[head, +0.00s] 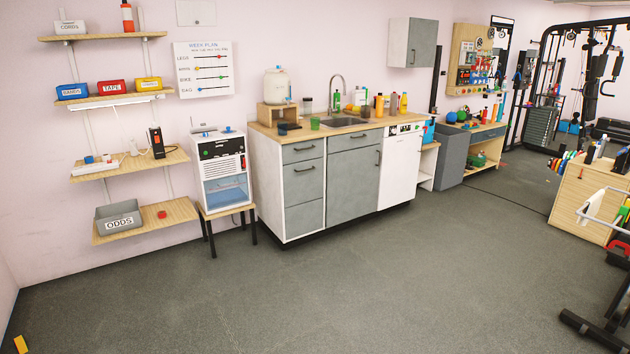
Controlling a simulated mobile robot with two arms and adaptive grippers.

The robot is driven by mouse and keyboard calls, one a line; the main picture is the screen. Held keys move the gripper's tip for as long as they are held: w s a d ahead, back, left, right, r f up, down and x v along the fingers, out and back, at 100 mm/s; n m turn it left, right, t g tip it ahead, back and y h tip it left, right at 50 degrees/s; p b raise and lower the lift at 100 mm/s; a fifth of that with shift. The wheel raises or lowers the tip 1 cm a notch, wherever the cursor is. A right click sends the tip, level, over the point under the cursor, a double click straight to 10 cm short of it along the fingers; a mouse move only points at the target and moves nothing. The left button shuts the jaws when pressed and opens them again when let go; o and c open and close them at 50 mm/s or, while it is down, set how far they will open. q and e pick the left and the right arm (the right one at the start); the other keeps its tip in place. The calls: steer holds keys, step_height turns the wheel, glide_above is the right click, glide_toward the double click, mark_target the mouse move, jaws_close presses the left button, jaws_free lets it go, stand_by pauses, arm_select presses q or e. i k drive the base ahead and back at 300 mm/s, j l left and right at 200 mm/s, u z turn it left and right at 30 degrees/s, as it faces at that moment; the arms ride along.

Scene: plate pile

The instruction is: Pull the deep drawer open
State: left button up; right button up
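A grey-fronted kitchen unit (269,195) with a wooden top stands against the wall in the middle of the head view. Its left column has a shallow top drawer (302,156), a taller drawer front (303,187) below with a dark bar handle near its top edge, and a lower grey front (304,219) with no handle that I can make out. All these fronts look closed and flush. Which front is the deep drawer is not certain; the handled one below the top drawer is deeper than the top one. Neither gripper shows.
A white dispenser (222,165) on a dark-legged stool (228,209) stands just left of the unit. A white appliance (400,167) is at its right end. The floor (300,295) before the unit is clear. Gym gear (592,325) stands at the right.

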mark_target(303, 180)
steer(key=i+z, duration=0.3)
steer(key=i, duration=2.2)
